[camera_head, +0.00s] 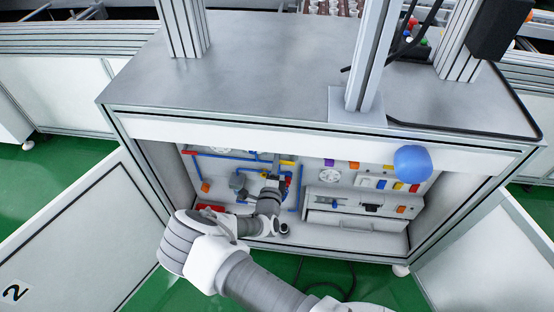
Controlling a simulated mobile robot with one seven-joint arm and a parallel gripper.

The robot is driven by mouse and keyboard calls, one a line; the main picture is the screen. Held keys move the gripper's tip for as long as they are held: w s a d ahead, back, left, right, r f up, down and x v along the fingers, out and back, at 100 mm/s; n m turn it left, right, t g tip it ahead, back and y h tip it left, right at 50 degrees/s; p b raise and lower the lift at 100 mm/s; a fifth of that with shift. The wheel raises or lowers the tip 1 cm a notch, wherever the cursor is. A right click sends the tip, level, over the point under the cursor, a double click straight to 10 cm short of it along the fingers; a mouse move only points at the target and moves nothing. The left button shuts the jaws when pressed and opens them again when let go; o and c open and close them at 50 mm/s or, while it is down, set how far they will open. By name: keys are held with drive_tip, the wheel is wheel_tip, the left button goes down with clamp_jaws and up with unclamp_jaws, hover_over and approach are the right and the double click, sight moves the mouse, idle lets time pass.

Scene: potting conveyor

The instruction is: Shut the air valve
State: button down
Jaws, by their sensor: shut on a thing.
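The open cabinet (160,165) under the grey-topped machine holds a back panel with blue air pipes. My arm reaches in through the opening. My gripper (273,182) is at the panel's left half, among the pipes, shut on a small part there that I take to be the air valve. The gripper hides most of that part, so its handle angle cannot be told. Small red and blue pieces (287,179) show just right of the gripper, and a yellow piece (287,163) sits above it.
The cabinet's left door (75,245) and right door (500,260) stand open. A blue rounded object (413,162) is before the upper right edge. Black cables (325,285) lie on the green floor.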

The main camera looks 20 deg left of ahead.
drive_tip(key=shift+f+n, duration=0.25)
drive_tip(key=shift+n, duration=0.15)
drive_tip(key=c, duration=0.8)
unclamp_jaws()
drive_tip(key=p+v, duration=0.4)
drive_tip(key=v, duration=1.3)
drive_tip(key=shift+s, duration=0.2)
drive_tip(key=shift+s, duration=0.1)
